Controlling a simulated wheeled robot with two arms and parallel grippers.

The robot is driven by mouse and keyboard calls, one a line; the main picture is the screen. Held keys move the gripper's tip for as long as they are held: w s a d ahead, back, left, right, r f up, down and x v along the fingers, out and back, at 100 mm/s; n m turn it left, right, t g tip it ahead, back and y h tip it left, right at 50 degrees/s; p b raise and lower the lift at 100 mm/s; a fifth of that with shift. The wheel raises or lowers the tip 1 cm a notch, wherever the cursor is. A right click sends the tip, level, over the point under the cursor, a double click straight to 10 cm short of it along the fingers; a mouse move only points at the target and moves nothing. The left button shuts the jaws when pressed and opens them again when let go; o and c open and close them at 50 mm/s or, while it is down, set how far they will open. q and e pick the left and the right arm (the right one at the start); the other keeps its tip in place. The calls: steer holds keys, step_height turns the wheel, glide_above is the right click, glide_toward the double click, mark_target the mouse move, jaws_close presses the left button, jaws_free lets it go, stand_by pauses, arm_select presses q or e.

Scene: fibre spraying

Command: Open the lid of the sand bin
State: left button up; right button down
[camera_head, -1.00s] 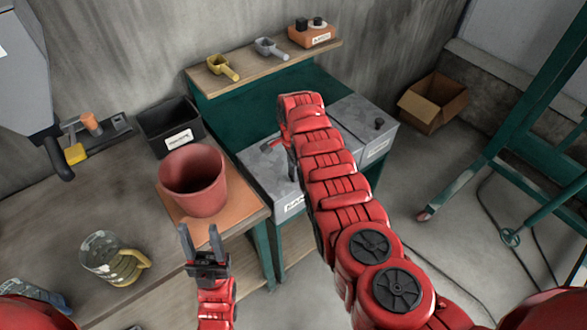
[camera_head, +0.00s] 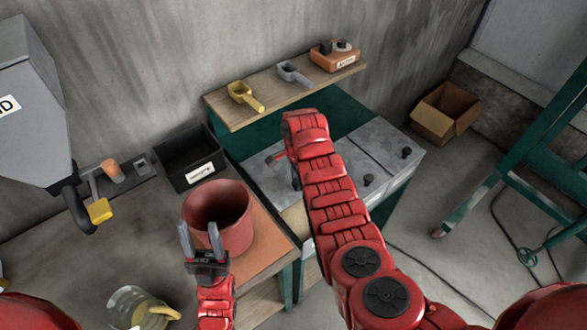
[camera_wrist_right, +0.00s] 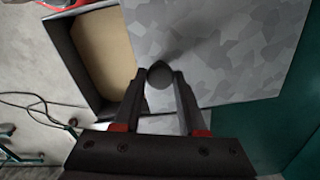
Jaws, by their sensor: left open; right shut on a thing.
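The sand bin is set in the green bench, and its grey mottled lid (camera_head: 262,178) also shows in the right wrist view (camera_wrist_right: 215,50). The lid is shifted off part of the opening, which shows tan sand (camera_wrist_right: 105,48) inside dark walls; a tan strip (camera_head: 296,216) also shows in the head view. My right gripper (camera_wrist_right: 159,85) is shut on the lid's dark round knob (camera_wrist_right: 159,74). In the head view my right arm hides the knob and fingertips. My left gripper (camera_head: 200,237) is open and empty, in front of the red bucket (camera_head: 220,215).
Other grey lids with dark knobs (camera_head: 368,180) lie to the right. A shelf (camera_head: 300,92) behind holds a yellow scoop (camera_head: 244,96), a grey scoop (camera_head: 293,73) and an orange box (camera_head: 335,60). A black bin (camera_head: 188,160) and a jug (camera_head: 138,308) stand at left.

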steer(key=shift+w, duration=0.1)
steer(key=shift+s+d, duration=0.1)
steer(key=shift+s, duration=0.15)
steer(key=c, duration=0.7)
jaws_free()
steer(key=shift+o, duration=1.2)
step_height(320, 180, up, 7)
steer(key=p, duration=0.4)
steer(key=shift+w, duration=0.15)
step_height(320, 180, up, 10)
steer(key=p, duration=0.3)
steer(key=shift+r, duration=0.2)
